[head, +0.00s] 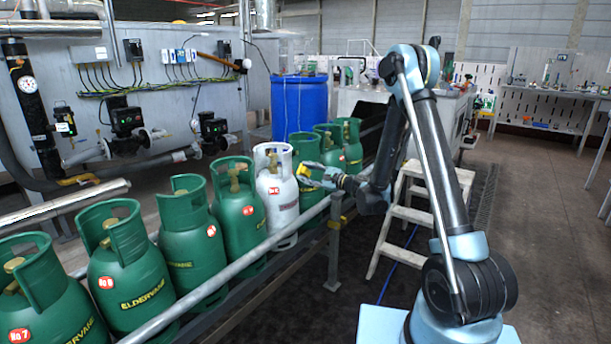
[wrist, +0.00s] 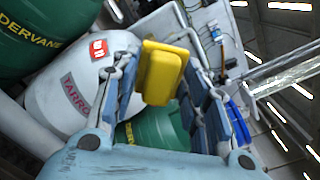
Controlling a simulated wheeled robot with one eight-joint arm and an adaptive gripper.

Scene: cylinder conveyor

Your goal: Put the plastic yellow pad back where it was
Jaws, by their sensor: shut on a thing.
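My gripper (head: 318,176) is shut on the yellow pad (head: 303,171), held just right of the white cylinder (head: 277,192) in the head view. In the wrist view, the yellow pad (wrist: 163,70) is a blocky plastic piece between the blue-grey fingers of my gripper (wrist: 162,84). The white cylinder (wrist: 80,88) with a red label lies behind and left of the pad there. I cannot tell whether the pad touches it.
Green cylinders (head: 187,230) stand in a row behind a metal rail (head: 225,268). A small yellow piece (head: 343,219) is by the rail post. A blue barrel (head: 299,105) stands behind the row. A white step ladder (head: 410,218) is right of the rail. The floor further right is clear.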

